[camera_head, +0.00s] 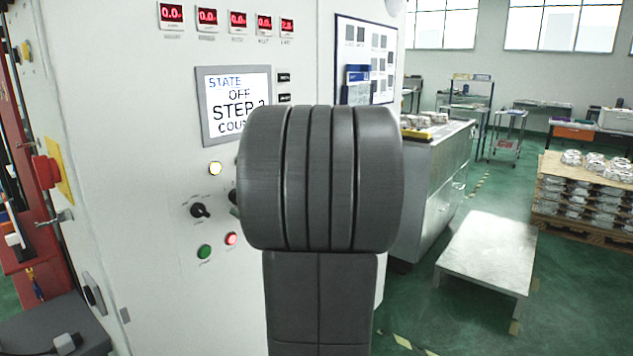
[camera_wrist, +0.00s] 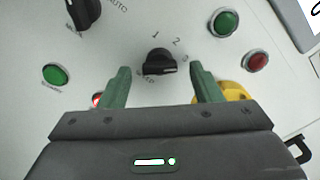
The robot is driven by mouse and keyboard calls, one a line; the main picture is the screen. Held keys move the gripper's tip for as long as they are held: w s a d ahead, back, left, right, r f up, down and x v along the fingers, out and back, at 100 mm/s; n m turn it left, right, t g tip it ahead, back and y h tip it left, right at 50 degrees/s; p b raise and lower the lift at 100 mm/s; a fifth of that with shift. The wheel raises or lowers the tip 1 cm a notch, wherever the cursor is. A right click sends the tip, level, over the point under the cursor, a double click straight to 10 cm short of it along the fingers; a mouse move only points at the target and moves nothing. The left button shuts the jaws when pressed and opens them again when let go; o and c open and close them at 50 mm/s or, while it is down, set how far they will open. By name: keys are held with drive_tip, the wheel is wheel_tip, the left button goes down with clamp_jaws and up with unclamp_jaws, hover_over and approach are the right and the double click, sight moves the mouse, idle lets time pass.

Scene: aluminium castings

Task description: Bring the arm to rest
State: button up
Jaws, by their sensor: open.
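My gripper (camera_wrist: 158,88) shows in the wrist view with its two green fingers apart and nothing between them. It faces a white control panel, and a black rotary knob (camera_wrist: 158,62) marked 1, 2, 3 appears in the gap between the fingers. I cannot tell how far the fingertips are from the panel.
The white cabinet (camera_head: 150,130) stands close, with a display (camera_head: 235,105) reading STATE OFF, STEP and several buttons. A low table (camera_head: 487,250), a metal cabinet (camera_head: 435,180) and a pallet of castings (camera_head: 590,190) stand right. Green floor between them is partly clear.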

drive_tip(key=shift+w+a, duration=0.25)
drive_tip(key=shift+a, duration=0.1)
drive_tip(key=b+v, duration=0.2)
drive_tip(key=v, duration=1.2)
drive_tip(key=w+a+n+p, duration=0.5)
drive_tip(key=w+a+n, duration=0.3)
drive_tip(key=n, duration=0.9)
drive_tip(key=a, duration=0.3)
drive_tip(key=shift+w+p, duration=0.25)
drive_tip(key=shift+p, duration=0.15)
idle(0.4)
drive_tip(key=shift+n, duration=0.3)
